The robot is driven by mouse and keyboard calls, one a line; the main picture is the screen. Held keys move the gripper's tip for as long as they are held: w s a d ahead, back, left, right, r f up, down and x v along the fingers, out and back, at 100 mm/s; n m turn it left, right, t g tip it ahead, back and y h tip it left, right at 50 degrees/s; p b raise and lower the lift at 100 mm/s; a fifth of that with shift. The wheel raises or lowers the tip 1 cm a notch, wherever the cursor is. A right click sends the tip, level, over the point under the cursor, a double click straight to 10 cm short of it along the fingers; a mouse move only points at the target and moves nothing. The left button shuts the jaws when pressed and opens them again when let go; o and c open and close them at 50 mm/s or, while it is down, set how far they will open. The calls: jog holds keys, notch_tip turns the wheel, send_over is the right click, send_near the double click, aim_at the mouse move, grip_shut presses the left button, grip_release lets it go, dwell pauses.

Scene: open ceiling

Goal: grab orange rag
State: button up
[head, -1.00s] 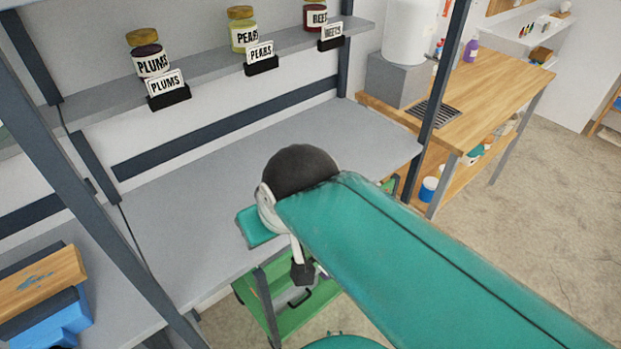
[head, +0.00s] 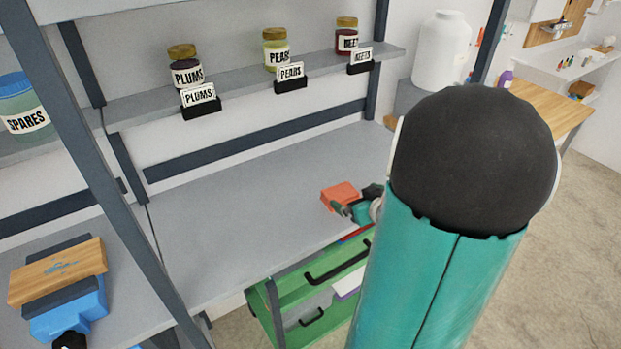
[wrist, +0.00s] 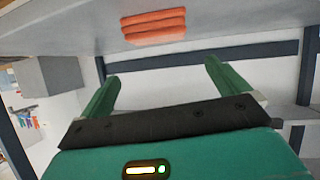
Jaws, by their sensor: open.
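The orange rag (head: 340,193) lies folded on the grey worktop near its front edge. It also shows in the wrist view (wrist: 154,25) at the top, as a stack of folds on the grey surface. My gripper (head: 344,208) is at the near side of the rag in the head view, partly hidden behind my arm. In the wrist view my two green fingers (wrist: 161,70) are wide apart and empty. The rag appears beyond the fingertips, not between them. Whether a finger touches it I cannot tell.
A shelf with plums (head: 187,69), pears (head: 277,50) and beets (head: 346,37) jars hangs above the worktop (head: 240,230). A green drawer cart (head: 310,293) stands below the front edge. A blue tool with a wooden block (head: 60,268) sits at left. The worktop left of the rag is clear.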

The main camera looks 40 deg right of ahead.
aim_at(341, 192)
jog(key=shift+t+y, duration=0.4)
jog(key=w+f, duration=0.1)
jog(key=w, duration=0.1)
jog(key=w+d+f, duration=0.1)
jog(key=w+f, duration=0.1)
jog(key=w+d+f, duration=0.1)
jog(key=w, duration=0.1)
jog(key=shift+f, duration=0.35)
jog(key=shift+f+x, duration=0.2)
jog(key=shift+x, duration=2.35)
jog(key=shift+s+d, duration=0.1)
jog(key=shift+d, duration=0.05)
jog(key=c, duration=0.6)
jog(key=shift+c, duration=0.5)
